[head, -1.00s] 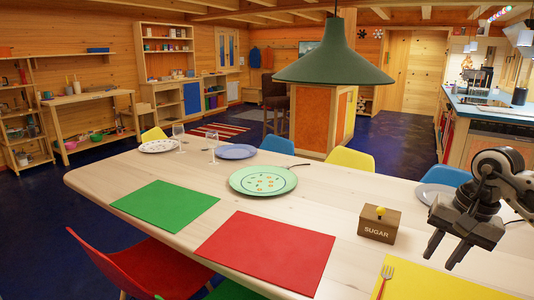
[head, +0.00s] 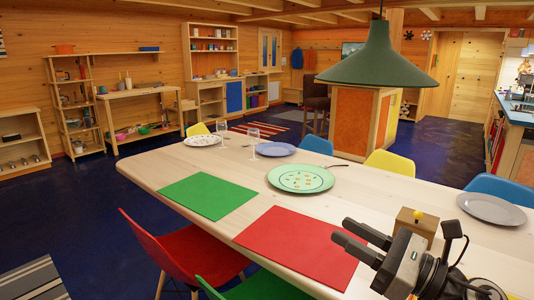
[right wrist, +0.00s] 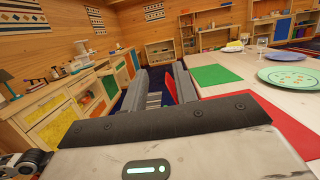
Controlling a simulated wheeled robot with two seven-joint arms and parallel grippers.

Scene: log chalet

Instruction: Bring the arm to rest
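My right gripper (head: 362,243) comes in at the lower right of the head view, above the near side of the table and close to the red placemat. Its two dark fingers are apart and point to the left. In the right wrist view the open fingers (right wrist: 158,88) show with nothing between them, only floor and a bit of red chair beyond. My left gripper is in neither view.
The long wooden table (head: 400,170) bears a green placemat (head: 208,194), a red placemat (head: 296,245), a green plate (head: 301,178), a grey plate (head: 491,208) and a sugar box (head: 416,227), partly behind my right gripper. A green lamp (head: 378,60) hangs above. Red chair (head: 195,250) in front.

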